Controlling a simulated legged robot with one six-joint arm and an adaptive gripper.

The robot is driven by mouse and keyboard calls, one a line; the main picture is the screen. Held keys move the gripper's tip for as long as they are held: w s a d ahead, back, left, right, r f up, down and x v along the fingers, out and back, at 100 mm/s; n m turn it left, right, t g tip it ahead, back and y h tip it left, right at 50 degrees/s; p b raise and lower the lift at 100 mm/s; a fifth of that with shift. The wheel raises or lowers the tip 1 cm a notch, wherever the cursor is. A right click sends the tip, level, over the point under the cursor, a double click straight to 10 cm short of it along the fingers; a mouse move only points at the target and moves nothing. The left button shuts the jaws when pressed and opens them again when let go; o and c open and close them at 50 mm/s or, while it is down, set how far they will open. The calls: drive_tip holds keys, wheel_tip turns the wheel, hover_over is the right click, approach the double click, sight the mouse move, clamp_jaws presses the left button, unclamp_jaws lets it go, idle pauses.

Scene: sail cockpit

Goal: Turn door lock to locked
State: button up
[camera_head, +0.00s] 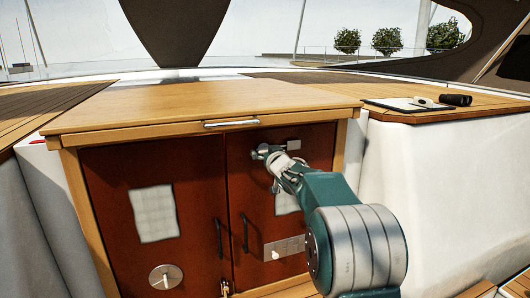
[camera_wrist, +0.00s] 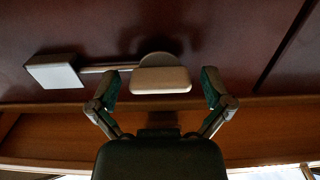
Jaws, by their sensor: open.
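A pale, flat lock knob (camera_wrist: 160,80) on a round base sits on a dark red door (camera_head: 255,215). A thin rod runs from it to a pale block (camera_wrist: 55,72), which also shows in the head view (camera_head: 293,145). My gripper (camera_head: 267,160) is at the upper part of the right-hand door. In the wrist view my gripper (camera_wrist: 161,85) is open, with one finger on each side of the knob and small gaps to it. In the head view the knob is mostly hidden by my gripper, and its exact turn is hard to tell.
The left door (camera_head: 120,190) carries a paper sheet (camera_head: 154,213) and a round metal disc (camera_head: 165,279). Two dark vertical handles (camera_head: 245,233) flank the door gap. A metal plate (camera_head: 284,249) is low on the right door. A wooden top (camera_head: 200,103) with a drawer-like handle (camera_head: 231,123) overhangs.

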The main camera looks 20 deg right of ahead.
drive_tip(key=shift+w, duration=0.2)
drive_tip(key=c, duration=1.2)
